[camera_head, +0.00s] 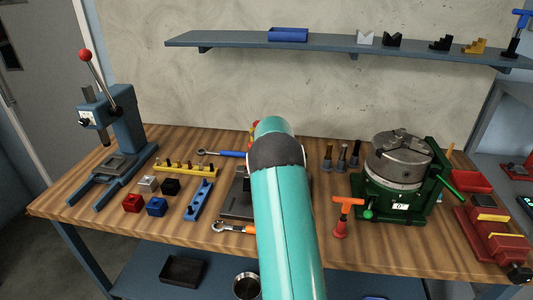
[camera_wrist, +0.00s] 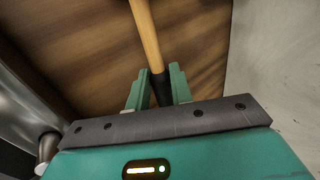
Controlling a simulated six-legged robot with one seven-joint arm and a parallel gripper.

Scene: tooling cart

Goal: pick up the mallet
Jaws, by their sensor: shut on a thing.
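In the wrist view the mallet's light wooden handle (camera_wrist: 148,35) runs up out of the top of the picture, with a black grip at its lower end. My gripper (camera_wrist: 159,84) is shut on that black grip, one green finger on each side. The mallet's head is out of the wrist view. In the head view my teal arm hides the gripper and most of the mallet. A small red and yellow piece (camera_head: 254,127) shows beside the arm; I cannot tell whether it belongs to the mallet.
The wooden bench (camera_head: 100,200) carries a blue press (camera_head: 125,125) at left, small blocks, a yellow rack (camera_head: 185,168) and a blue-handled wrench (camera_head: 228,153). A green-based chuck (camera_head: 398,160) and an orange T-handle tool (camera_head: 345,210) stand at right. A shelf (camera_head: 340,46) hangs behind.

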